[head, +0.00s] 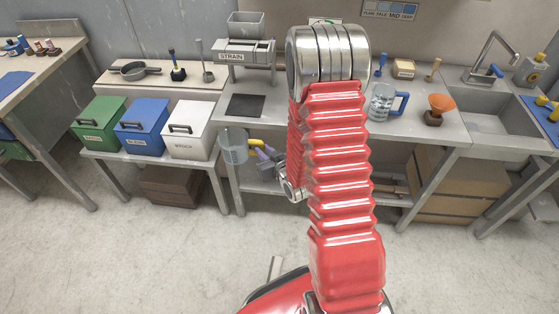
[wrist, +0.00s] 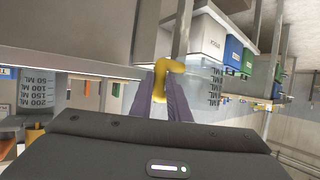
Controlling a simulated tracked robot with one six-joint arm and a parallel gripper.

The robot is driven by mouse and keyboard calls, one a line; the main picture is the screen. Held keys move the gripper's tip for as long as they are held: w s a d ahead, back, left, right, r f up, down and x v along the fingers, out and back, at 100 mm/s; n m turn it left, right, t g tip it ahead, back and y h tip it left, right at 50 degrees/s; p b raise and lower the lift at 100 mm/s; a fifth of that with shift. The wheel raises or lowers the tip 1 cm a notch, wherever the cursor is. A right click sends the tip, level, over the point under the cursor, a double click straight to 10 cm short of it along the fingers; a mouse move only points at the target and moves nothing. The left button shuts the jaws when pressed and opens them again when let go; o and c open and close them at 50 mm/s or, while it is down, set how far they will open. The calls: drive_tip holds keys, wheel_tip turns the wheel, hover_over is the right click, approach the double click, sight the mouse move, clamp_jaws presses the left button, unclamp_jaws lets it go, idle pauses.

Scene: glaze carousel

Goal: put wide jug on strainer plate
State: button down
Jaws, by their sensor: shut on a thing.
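A clear jug (head: 232,147) with grey markings and a yellow handle, which looks like the wide jug, hangs in front of the table's left front edge. My gripper (head: 259,151) is shut on its yellow handle. The wrist view shows the handle (wrist: 161,72) between my purple fingers (wrist: 162,92), with part of the clear wall beyond. A dark square plate (head: 246,105), which looks like the strainer plate, lies bare on the table in front of the machine labelled STRAIN (head: 245,50). The jug is apart from it, lower and nearer.
A clear jug with a blue handle (head: 381,103) stands right of my arm, with an orange funnel (head: 439,105) beside it. Green, blue and white bins (head: 187,131) stand on a lower shelf at left. My red arm hides the table's middle.

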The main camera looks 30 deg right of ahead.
drive_tip(key=w+a+r, duration=0.1)
drive_tip(key=a+r, duration=1.1)
drive_tip(key=r, duration=0.5)
drive_tip(key=shift+w+a+r, duration=0.2)
drive_tip(key=shift+w+r, duration=0.1)
drive_tip(key=shift+w, duration=0.05)
drive_tip(key=shift+s, duration=0.1)
